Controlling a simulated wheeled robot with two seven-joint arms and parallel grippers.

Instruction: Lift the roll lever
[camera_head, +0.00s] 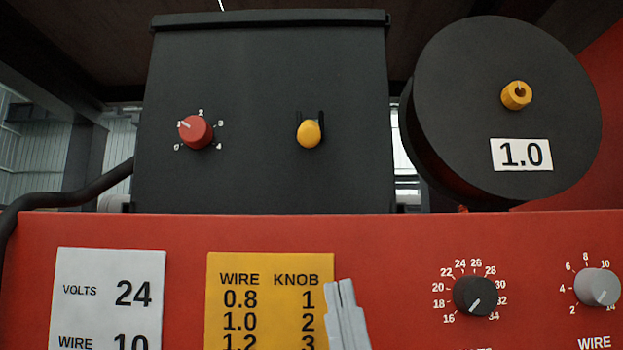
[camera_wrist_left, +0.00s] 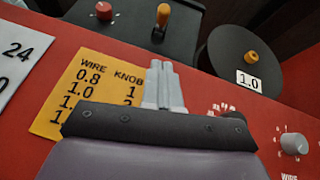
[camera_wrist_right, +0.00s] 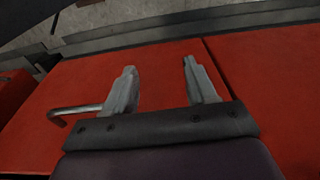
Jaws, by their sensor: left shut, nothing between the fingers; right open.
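The roll lever, with a yellow-orange tip (camera_head: 308,134) in a short dark slot, is on the front of the black box (camera_head: 260,60). It also shows at the top of the left wrist view (camera_wrist_left: 162,16). My left gripper (camera_head: 339,286) is shut and empty, in front of the red panel at the yellow chart's right edge, below the lever and apart from it. Its closed fingers also show in the left wrist view (camera_wrist_left: 160,68). My right gripper (camera_wrist_right: 158,68) is open and empty over a red surface; it is out of the head view.
A red knob (camera_head: 196,132) sits left of the lever. A black spool (camera_head: 450,90) marked 1.0 is at right. The red panel (camera_head: 400,250) carries a white card (camera_head: 85,300), a yellow chart (camera_head: 230,262), a black dial (camera_head: 476,296) and a grey dial (camera_head: 597,287). A metal handle (camera_wrist_right: 75,110) lies beside my right gripper.

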